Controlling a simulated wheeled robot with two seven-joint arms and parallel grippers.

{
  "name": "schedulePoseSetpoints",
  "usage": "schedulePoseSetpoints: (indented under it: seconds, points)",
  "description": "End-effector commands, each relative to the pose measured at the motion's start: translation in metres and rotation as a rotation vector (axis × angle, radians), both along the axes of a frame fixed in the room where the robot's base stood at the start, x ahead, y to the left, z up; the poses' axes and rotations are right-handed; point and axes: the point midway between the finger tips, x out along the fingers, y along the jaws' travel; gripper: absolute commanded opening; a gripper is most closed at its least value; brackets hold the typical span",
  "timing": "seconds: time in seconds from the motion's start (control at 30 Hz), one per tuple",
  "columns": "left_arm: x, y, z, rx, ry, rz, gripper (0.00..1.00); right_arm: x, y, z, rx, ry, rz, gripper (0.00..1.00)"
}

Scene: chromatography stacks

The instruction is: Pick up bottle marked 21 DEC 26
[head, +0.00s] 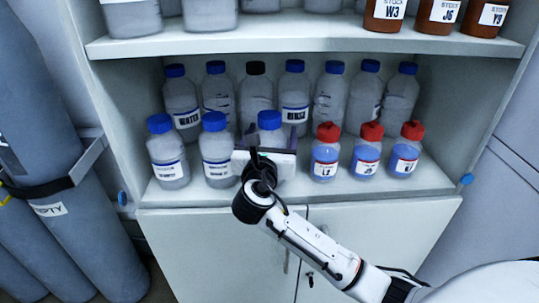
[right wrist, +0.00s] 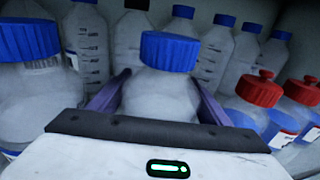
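My right gripper (head: 270,138) is at the front row of the open shelf, around a clear bottle with a blue cap (head: 270,119). In the right wrist view the same bottle (right wrist: 162,88) stands upright between my two purple fingers (right wrist: 162,76). The fingers are spread, one on each side, and a narrow gap seems to show beside the bottle's shoulder. The bottle's lower part and label are hidden by my gripper. No label reading 21 DEC 26 can be read in either view; the small print is too blurred. My left gripper is not in view.
Two blue-capped bottles (head: 166,151) (head: 216,150) stand left of my gripper. Several red-capped bottles with blue liquid (head: 325,152) stand to the right. A back row of bottles (head: 295,98) stands behind. The upper shelf edge (head: 300,38) overhangs. Grey cylinders (head: 45,160) are at left.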

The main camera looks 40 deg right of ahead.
Motion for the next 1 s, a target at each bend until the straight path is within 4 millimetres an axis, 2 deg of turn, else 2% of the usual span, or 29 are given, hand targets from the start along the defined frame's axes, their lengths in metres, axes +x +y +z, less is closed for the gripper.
schedulePoseSetpoints:
  seconds: [0.03, 0.3, 0.53, 0.63, 1.0]
  points:
    - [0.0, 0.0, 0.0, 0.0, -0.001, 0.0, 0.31, 0.0, 0.0, 0.0, 0.0, 0.0, 0.0, 0.63]
    - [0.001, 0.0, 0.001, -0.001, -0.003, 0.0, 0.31, 0.0, 0.0, 0.0, 0.0, 0.0, 0.0, 0.18]
    - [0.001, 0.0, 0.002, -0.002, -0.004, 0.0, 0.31, 0.0, 0.0, 0.004, -0.002, -0.006, 0.0, 0.18]
    - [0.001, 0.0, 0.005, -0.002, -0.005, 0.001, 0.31, 0.0, 0.0, 0.013, -0.002, -0.009, 0.001, 0.18]
    - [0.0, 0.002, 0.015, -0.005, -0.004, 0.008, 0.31, 0.0, 0.0, 0.079, -0.002, -0.012, 0.0, 0.18]
